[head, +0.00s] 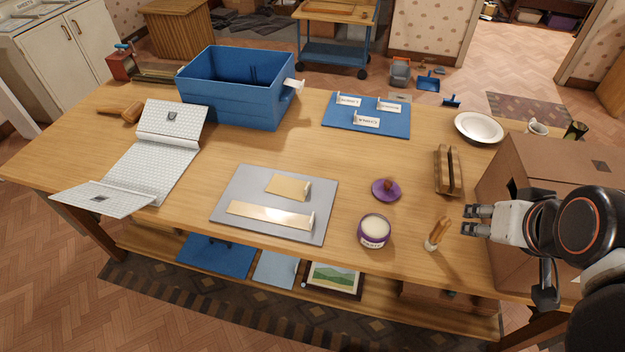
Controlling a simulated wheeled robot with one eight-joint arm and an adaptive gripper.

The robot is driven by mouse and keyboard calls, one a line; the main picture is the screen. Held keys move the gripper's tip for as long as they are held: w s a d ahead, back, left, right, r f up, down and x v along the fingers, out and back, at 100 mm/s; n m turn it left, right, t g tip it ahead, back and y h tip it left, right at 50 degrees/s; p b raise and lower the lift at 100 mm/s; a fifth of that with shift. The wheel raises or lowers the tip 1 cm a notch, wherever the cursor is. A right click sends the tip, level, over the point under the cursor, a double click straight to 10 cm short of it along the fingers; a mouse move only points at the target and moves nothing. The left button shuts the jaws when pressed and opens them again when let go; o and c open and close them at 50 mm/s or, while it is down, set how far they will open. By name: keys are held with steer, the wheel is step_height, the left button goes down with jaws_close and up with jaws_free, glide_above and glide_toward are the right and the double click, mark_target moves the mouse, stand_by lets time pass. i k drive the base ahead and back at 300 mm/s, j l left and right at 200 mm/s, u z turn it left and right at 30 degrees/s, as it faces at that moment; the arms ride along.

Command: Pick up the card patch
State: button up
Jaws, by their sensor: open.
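A small tan piece that looks like the card patch (287,186) lies flat on the grey mat (228,206) in the middle of the table. A small pale tab stands at its right end. A longer, paler strip (268,214) lies just in front of it on the same mat, also with a tab at its right end. My gripper (467,222) is at the right of the table, its fingers pointing left, open and empty. It is well to the right of the mat, apart from both pieces.
Between my gripper and the mat stand a wooden-handled brush (438,234), a purple jar (374,232) and a purple lid (386,189). A cardboard box (520,180) is beside my arm. A blue crate (238,90) and white folded sheet (150,160) are at left.

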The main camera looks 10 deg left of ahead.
mark_target(297, 189)
steer(key=z, duration=1.05)
steer(key=u, duration=2.2)
steer(key=i+l, duration=0.15)
steer(key=i, duration=0.2)
steer(key=i+l, duration=0.1)
steer(key=i, duration=0.25)
